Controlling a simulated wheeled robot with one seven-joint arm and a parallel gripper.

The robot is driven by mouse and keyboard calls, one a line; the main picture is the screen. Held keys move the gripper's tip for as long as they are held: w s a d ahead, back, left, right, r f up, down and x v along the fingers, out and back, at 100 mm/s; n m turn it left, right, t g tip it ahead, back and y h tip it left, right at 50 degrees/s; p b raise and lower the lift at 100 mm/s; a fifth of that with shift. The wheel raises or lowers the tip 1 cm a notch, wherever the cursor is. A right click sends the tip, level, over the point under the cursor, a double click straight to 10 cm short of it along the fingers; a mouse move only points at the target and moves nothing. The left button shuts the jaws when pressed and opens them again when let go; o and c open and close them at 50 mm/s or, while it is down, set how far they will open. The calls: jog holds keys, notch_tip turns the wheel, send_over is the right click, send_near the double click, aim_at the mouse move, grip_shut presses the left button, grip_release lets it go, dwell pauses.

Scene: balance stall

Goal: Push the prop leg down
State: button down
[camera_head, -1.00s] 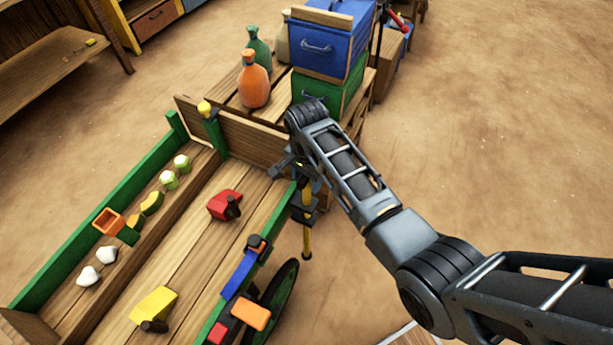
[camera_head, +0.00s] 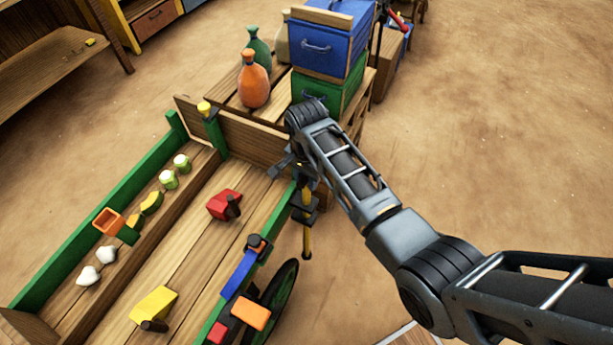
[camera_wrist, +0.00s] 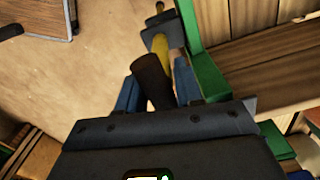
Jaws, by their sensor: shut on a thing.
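The prop leg is a yellow rod (camera_head: 307,240) with a dark bracket at the cart's right rear corner. It hangs roughly upright beside the green side rail (camera_head: 278,218). In the wrist view the yellow leg (camera_wrist: 161,50) runs away from my gripper, past a dark block. My gripper (camera_head: 298,172) is at the top of the leg. In the wrist view my gripper (camera_wrist: 152,92) has blue fingers shut on a dark brown handle (camera_wrist: 152,82). The head view mostly hides the fingertips behind my arm. I cannot tell whether the leg's foot touches the ground.
The wooden cart holds a red block (camera_head: 222,204), a yellow block (camera_head: 154,304) and several small weights. A wheel (camera_head: 284,290) stands at its right side. Bottles (camera_head: 254,86) and stacked blue (camera_head: 322,48) and green boxes (camera_head: 318,92) stand behind. The sandy ground to the right is open.

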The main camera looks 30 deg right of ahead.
aim_at(306, 196)
notch_tip(306, 196, down, 10)
jog(key=b, duration=0.6)
jog(key=shift+s+f, duration=0.1)
jog(key=shift+f, duration=0.15)
jog(key=c, duration=0.9)
grip_release()
jog(key=shift+f, duration=0.1)
jog(key=shift+c, duration=0.2)
jog(key=shift+o, duration=0.5)
jog(key=shift+r, duration=0.25)
jog(key=shift+r, duration=0.3)
notch_tip(306, 196, up, 7)
jog(key=shift+p, duration=0.35)
